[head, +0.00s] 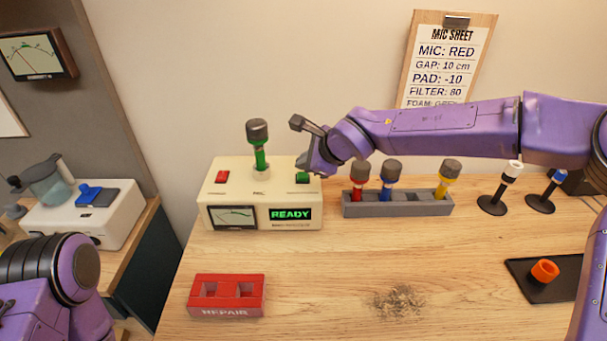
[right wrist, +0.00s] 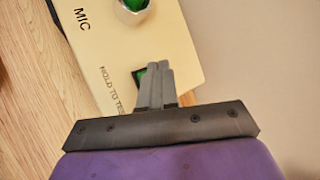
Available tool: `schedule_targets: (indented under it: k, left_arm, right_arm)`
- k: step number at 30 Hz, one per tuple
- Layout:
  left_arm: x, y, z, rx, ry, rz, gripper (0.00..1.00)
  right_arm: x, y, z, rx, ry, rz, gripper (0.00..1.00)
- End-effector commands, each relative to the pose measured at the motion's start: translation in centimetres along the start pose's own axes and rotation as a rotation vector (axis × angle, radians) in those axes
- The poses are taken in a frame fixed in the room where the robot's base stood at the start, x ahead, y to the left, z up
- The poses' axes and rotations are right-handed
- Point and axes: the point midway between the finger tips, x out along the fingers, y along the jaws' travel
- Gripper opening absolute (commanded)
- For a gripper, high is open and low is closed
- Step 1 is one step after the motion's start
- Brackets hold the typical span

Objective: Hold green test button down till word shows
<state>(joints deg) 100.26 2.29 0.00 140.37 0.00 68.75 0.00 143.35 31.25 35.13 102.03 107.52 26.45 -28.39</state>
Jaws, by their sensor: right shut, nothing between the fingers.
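The cream tester box (head: 262,184) stands on the wooden table, with a green-handled microphone (head: 259,146) upright in its socket. The green test button (head: 302,178) is on its top at the right. The box's display (head: 290,214) reads READY in green letters. My right gripper (head: 302,165) is shut and empty, with its tips at the button. In the right wrist view the shut fingers (right wrist: 153,84) partly cover the green button (right wrist: 139,74), beside a HOLD TO TEST label; I cannot tell whether they press it. Of my left arm, only links show at the lower left.
A red button (head: 222,177) and a dial meter (head: 232,217) are also on the box. A grey rack (head: 398,206) holds red, blue and yellow microphones. A red REPAIR holder (head: 227,296) is in front. A MIC SHEET clipboard (head: 447,62) hangs behind my right arm.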

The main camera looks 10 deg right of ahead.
Motion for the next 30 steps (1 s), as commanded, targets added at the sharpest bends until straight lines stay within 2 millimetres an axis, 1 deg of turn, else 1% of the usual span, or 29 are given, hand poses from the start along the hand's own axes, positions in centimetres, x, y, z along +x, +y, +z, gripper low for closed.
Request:
schedule_targets:
  k: [5, 13, 30]
  left_arm:
    - [0.01, 0.0, 0.0, 0.0, 0.0, 0.0, 0.0]
    - [0.34, 0.03, 0.14, 0.0, 0.0, 0.0, 0.0]
    - [0.47, 0.04, 0.19, 0.0, 0.0, 0.0, 0.0]
  right_arm:
    - [0.02, 0.02, -0.01, 0.0, 0.0, 0.0, 0.0]
    - [0.61, 0.42, -0.42, 0.001, -0.001, 0.0, 0.0]
    - [0.83, 0.57, -0.58, 0.0, 0.0, 0.0, 0.0]
